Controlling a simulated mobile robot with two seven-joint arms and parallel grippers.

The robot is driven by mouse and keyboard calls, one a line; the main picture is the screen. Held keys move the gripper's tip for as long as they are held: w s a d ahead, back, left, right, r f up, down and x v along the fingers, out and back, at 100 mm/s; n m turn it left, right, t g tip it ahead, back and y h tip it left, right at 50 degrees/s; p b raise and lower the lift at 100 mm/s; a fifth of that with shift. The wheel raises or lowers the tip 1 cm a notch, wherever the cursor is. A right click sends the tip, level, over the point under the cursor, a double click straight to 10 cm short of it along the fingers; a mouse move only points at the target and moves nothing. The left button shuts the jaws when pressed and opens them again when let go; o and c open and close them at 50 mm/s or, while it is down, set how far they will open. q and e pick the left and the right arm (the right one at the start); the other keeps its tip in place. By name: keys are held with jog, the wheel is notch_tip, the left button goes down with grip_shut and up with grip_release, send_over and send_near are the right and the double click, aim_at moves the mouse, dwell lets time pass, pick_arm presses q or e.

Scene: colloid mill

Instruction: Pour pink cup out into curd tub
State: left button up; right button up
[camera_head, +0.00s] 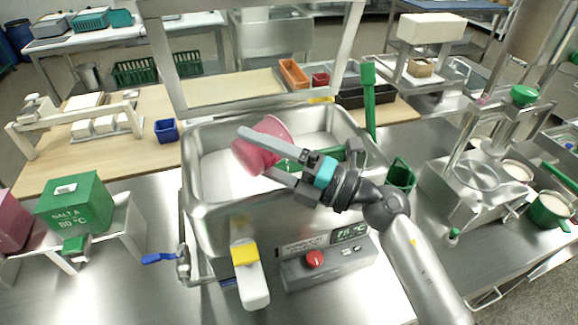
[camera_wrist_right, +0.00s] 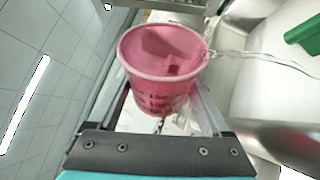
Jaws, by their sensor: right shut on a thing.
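The pink cup (camera_head: 268,138) is tilted over the steel curd tub (camera_head: 196,200), which holds white contents (camera_head: 222,168). My right gripper (camera_head: 256,152) is shut on the cup, with one finger on each side of it. In the right wrist view the cup (camera_wrist_right: 160,88) shows its open mouth, dark print on its side and a small darker red patch inside. A clear, liquid-like streak (camera_wrist_right: 250,54) runs from its rim toward the right. The liquid level in the cup cannot be told. My left gripper is not in view.
A green paddle-like handle (camera_head: 369,95) stands at the tub's right rear. A control box with a red knob (camera_head: 314,258) and a yellow-topped spout (camera_head: 246,262) sit at the tub's front. A green salt box (camera_head: 75,205) is at left. A steel frame spans behind the tub.

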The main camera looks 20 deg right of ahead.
jog(key=shift+w+d+r+m+t+p, duration=0.15)
jog(key=shift+r+m+t+p, duration=0.35)
jog(key=shift+m, duration=0.5)
jog(key=shift+d+r+m, duration=0.15)
jog(key=shift+m, duration=0.45)
jog(key=shift+r+m+t+p, duration=0.1)
jog(key=shift+m+t+p, duration=0.2)
jog(key=shift+p, duration=0.15)
jog(key=shift+d+r+m+t, duration=0.15)
jog(key=shift+m+t, duration=0.25)
jog(key=shift+m, duration=0.1)
jog(key=n+b, duration=0.1)
jog(key=f+n+g, duration=0.1)
jog(key=n, duration=0.1)
jog(key=a+f+n+g+b, duration=0.1)
jog(key=n, duration=0.1)
jog(key=shift+s+a+f+b, duration=0.1)
jog(key=shift+s+b, duration=0.15)
jog(key=shift+b, duration=0.1)
jog(key=shift+s+a+r+n+g+p, duration=0.1)
jog(key=shift+a+r+n+g+p, duration=0.15)
jog(key=shift+r+g+p, duration=0.55)
jog(key=shift+s+f+n+t, duration=0.1)
jog(key=shift+f+n+t, duration=0.15)
jog(key=shift+f+t, duration=0.1)
